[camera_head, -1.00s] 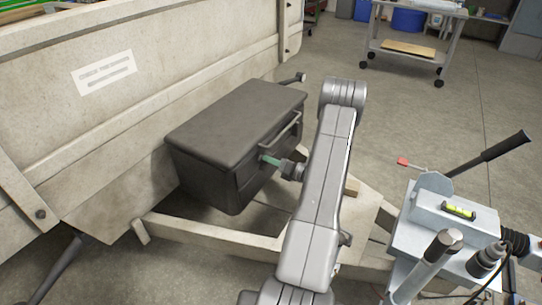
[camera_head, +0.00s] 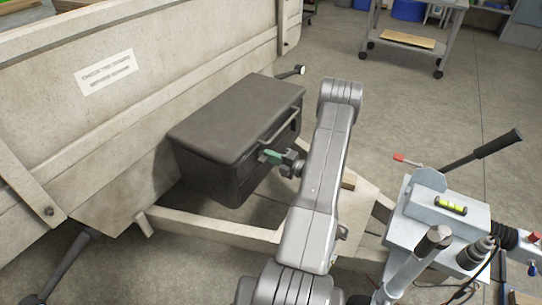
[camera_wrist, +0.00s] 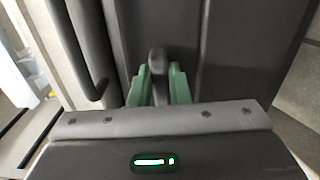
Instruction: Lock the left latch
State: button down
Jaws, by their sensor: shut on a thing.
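The left latch (camera_wrist: 158,62) is a small dark knob or tab on the front of the dark grey toolbox (camera_head: 235,115). In the wrist view it stands between the green fingertips of my gripper (camera_wrist: 159,84), which are closed on it. In the head view my gripper (camera_head: 273,156) is at the box's front face, just below the near end of the handle. The latch is hidden there by my gripper and arm, and I cannot tell its exact angle. The box lid is down.
The bar handle (camera_head: 280,128) runs beside my gripper, along the box front. The beige trailer wall (camera_head: 105,105) stands behind the box, and a frame beam (camera_head: 215,231) passes below. A grey hitch unit (camera_head: 445,205) with a lever is at the right. Open floor lies beyond.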

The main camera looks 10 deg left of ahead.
jog(key=shift+m, duration=0.3)
jog(key=c, duration=1.4)
grip_release()
jog(key=shift+o, duration=0.2)
jog(key=shift+d, duration=0.1)
jog(key=p+v, duration=0.1)
jog(key=v, duration=1.2)
jog(key=shift+s+d, duration=0.2)
jog(key=shift+d, duration=0.1)
jog(key=shift+f, duration=0.1)
jog(key=x, duration=1.4)
jog(key=shift+b, duration=0.45)
